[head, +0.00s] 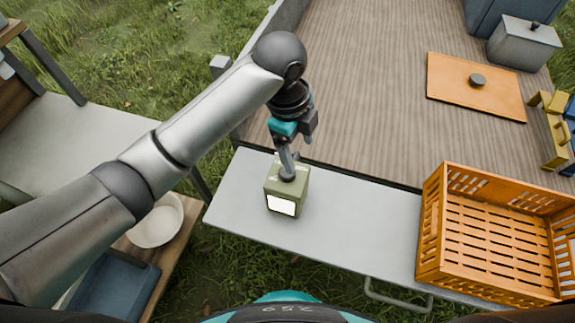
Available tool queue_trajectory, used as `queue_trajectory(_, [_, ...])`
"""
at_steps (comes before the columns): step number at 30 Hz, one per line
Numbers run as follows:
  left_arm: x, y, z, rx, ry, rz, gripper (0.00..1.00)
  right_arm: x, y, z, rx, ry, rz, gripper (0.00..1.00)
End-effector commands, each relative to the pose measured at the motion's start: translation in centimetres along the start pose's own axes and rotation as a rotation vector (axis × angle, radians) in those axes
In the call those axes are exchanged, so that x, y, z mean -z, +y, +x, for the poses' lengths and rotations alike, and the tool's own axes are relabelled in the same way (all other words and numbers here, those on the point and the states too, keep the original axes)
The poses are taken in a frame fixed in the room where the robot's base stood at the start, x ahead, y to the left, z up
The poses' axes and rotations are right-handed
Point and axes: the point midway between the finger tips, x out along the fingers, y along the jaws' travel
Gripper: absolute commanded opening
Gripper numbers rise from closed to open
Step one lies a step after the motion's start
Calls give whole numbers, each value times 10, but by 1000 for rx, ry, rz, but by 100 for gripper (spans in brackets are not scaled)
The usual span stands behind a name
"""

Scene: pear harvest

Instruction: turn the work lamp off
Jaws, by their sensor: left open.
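The work lamp (288,190) is a small olive-green box on the grey tabletop, left of the middle of the head view. Its front panel (281,205) shows bright white. My left gripper (287,172) reaches down from above, with its fingers at the top of the lamp. The fingers overlap the lamp's top in the picture, and I cannot tell whether they touch it. The fingers hide part of the lamp's top. My right gripper is not in view.
An empty orange crate (431,222) stands on the right of the grey tabletop (350,215). Behind is a wooden deck with an orange board (455,85) and a grey box (522,45). A white bowl (157,228) and a blue tray (115,290) sit at lower left.

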Motion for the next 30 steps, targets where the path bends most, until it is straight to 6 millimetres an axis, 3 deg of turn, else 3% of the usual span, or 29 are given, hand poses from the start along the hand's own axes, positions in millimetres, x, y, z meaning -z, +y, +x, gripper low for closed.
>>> queue_trajectory(7, [-26, -17, -24, -80, -95, 199, 81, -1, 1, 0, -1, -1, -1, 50])
queue_trajectory(13, [-31, -18, -22, -100, -107, 231, 81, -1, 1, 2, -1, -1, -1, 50])
queue_trajectory(17, [-33, -16, -4, -100, -106, 228, 81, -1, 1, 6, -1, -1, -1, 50])
queue_trajectory(30, [-44, -8, 89, -99, -107, 228, 81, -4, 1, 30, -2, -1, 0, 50])
